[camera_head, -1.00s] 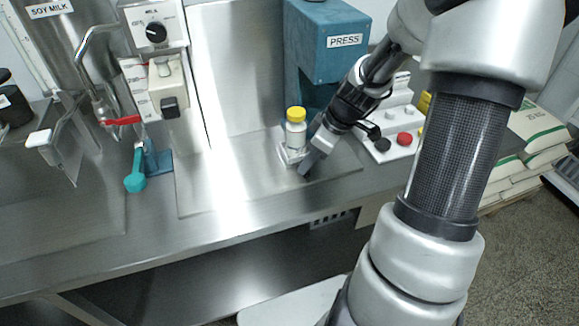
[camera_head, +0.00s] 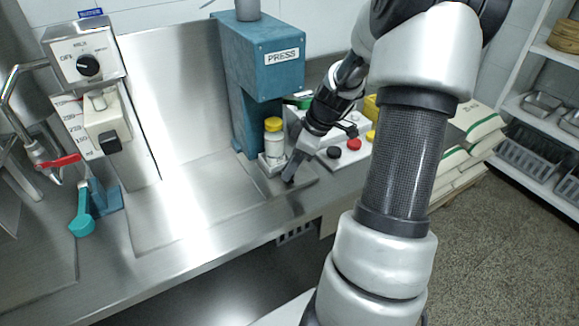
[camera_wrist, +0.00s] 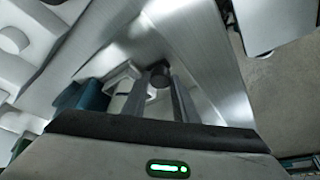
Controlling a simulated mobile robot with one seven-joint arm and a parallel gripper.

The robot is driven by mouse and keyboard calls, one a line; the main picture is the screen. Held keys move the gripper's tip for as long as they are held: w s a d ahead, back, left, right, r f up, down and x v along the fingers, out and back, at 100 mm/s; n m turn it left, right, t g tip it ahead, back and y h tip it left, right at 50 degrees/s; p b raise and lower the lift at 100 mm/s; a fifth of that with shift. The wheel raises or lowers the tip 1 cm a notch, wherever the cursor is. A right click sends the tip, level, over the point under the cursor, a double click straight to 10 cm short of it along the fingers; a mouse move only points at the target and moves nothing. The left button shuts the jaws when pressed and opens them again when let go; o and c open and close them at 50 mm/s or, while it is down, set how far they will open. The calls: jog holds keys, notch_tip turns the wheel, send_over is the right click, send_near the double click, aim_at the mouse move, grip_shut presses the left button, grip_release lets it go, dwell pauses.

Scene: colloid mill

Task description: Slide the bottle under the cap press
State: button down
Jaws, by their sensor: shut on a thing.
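The bottle (camera_head: 273,148) is small and pale with a yellow cap. It stands upright in a small metal holder (camera_head: 268,168) on the steel counter. The blue cap press (camera_head: 262,62), labelled PRESS, rises behind the bottle, and its head overhangs near the cap. I cannot tell whether the bottle is centred under it. My gripper (camera_head: 289,180) is low at the right of the bottle and holder. In the wrist view, its fingers are on either side of a dark round knob (camera_wrist: 158,75) and appear closed on it. The bottle cannot be made out in the wrist view.
The counter left of the bottle is clear.

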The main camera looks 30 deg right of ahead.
jog(key=shift+d, duration=0.3)
jog(key=c, duration=1.7)
grip_release()
jog(key=shift+r, duration=0.1)
jog(key=p+v, duration=0.2)
jog(key=v, duration=1.5)
jog(key=shift+s+a+r, duration=0.1)
jog(key=shift+r, duration=0.05)
